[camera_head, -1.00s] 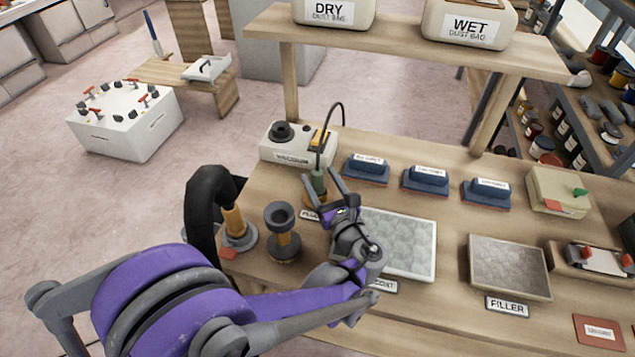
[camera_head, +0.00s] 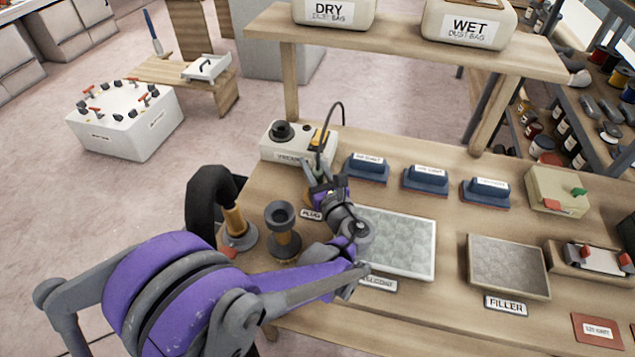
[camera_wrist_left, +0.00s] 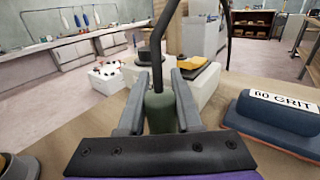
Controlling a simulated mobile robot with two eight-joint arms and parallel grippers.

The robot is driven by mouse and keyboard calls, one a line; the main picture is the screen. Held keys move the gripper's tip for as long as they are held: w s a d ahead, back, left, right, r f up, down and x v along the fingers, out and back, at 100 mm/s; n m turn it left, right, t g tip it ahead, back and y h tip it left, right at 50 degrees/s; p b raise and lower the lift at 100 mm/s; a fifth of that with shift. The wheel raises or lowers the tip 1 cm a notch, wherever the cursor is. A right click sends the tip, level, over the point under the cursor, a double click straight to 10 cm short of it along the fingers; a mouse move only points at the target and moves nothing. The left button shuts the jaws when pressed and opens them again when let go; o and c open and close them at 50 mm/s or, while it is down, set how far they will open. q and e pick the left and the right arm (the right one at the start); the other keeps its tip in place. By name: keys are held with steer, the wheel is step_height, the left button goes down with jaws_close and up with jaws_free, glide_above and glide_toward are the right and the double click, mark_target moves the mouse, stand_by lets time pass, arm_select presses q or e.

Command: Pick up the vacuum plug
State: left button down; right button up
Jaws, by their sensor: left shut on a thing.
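The vacuum plug (camera_wrist_left: 160,110) is a dark green upright body with a black cord rising from its top. In the head view it stands by the PLUG label (camera_head: 311,214), mostly hidden by my gripper. My left gripper (camera_head: 318,170) is shut on it, and the left wrist view shows both grey fingers (camera_wrist_left: 158,92) against its sides. The cord arches toward the white vacuum box (camera_head: 290,150) behind it. I cannot tell whether the plug still touches its stand. My right gripper is not in view.
Several blue sanding blocks (camera_head: 425,181) stand to the right. A light textured panel (camera_head: 405,243) and a FILLER tray (camera_head: 508,268) lie in front. A dark cup-topped stand (camera_head: 283,232) and a black hose (camera_head: 207,190) stand close on the left. A shelf (camera_head: 400,40) spans above.

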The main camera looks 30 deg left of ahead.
arm_select(q)
steer(key=shift+r, duration=0.1)
stand_by(0.3)
step_height(320, 180, up, 10)
steer(key=p, duration=0.2)
stand_by(0.4)
